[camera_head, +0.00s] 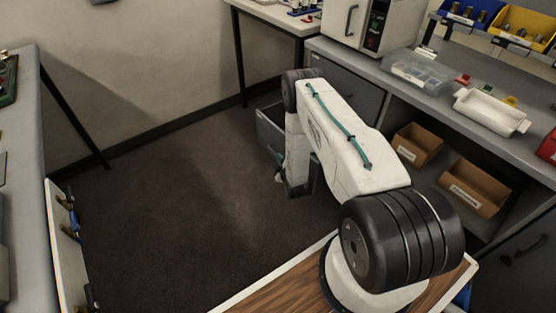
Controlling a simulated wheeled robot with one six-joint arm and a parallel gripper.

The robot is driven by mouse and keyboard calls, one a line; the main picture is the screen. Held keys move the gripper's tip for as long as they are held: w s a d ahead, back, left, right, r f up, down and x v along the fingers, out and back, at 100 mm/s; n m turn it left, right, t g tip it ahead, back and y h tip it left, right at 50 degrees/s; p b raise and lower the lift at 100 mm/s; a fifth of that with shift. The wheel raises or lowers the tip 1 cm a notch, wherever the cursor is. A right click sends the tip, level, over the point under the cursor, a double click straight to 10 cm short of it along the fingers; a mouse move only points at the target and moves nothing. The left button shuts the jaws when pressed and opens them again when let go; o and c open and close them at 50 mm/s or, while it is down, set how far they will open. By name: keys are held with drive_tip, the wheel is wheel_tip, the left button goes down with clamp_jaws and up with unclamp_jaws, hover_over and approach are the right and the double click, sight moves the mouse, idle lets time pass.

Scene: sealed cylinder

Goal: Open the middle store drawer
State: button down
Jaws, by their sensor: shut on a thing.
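A grey drawer (269,134) stands pulled out from the unit under the right-hand bench, left of and behind my forearm. Its inside shows partly past my arm. My gripper (284,182) points down at the drawer's near side, low over the floor. It is shut on the drawer's handle; the wrist hides the handle and most of the contact. I cannot tell how far out the drawer is or see the drawers above and below it clearly.
The bench (455,110) carries an oven-like box (352,22), a clear lidded box (416,70) and a white tray (490,110). Cardboard bins (473,187) sit on the shelf below. Dark floor (170,205) is free left of my arm. Another table (22,120) stands at left.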

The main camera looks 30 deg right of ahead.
drive_tip(key=c, duration=1.5)
unclamp_jaws()
drive_tip(key=v, duration=0.8)
drive_tip(key=shift+w, duration=0.1)
